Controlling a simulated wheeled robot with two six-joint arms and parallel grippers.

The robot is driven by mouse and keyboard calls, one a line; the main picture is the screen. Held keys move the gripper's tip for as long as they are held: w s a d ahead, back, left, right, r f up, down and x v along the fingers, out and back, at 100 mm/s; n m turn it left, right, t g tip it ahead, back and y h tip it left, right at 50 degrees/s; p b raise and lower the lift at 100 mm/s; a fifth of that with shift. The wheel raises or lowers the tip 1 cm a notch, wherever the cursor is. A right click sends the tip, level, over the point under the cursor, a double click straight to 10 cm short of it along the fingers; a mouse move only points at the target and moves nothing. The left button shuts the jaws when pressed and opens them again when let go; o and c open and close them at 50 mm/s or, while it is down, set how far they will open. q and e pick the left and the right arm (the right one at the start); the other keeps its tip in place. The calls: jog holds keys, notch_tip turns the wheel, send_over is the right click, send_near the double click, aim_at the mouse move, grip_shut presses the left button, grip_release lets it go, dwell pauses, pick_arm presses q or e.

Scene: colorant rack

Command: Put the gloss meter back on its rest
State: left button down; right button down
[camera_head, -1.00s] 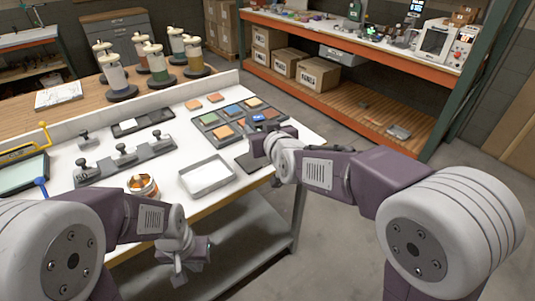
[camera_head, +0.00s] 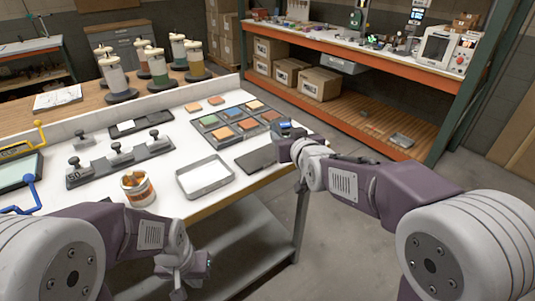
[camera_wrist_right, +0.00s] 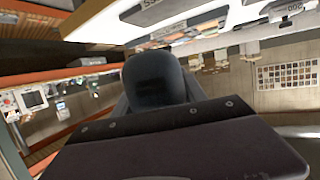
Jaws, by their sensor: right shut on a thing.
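The gloss meter (camera_head: 285,126), a dark device with a blue display, is in my right gripper (camera_head: 284,146) near the table's right edge. In the right wrist view a dark rounded body (camera_wrist_right: 158,80), apparently the meter, sits between the jaws. A flat dark plate (camera_head: 256,159), probably the rest, lies bare on the white table just left of and below the meter. The meter appears above and apart from it. The fingertips are largely hidden. My left gripper (camera_head: 184,272) hangs low in front of the table edge; its jaws are too unclear to judge.
A frame of coloured tiles (camera_head: 235,122) lies close to the left of the meter. A white tray (camera_head: 205,178) and an open pot (camera_head: 138,188) stand nearer the front. A dark rack of grey-handled tools (camera_head: 120,162) is further left. Beyond the right table edge is open floor.

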jog(key=w+a+f, duration=0.2)
jog(key=w+a, duration=0.1)
jog(key=w+a+f, duration=0.1)
jog(key=w, duration=0.1)
jog(key=shift+w+a+f, duration=0.1)
jog(key=shift+a+f, duration=0.15)
jog(key=shift+f, duration=0.15)
notch_tip(320, 180, down, 4)
jog(key=shift+f+b, duration=0.1)
jog(key=shift+b, duration=0.4)
jog(key=shift+f, duration=0.1)
jog(key=c, duration=0.6)
grip_release()
jog(key=shift+c, duration=0.2)
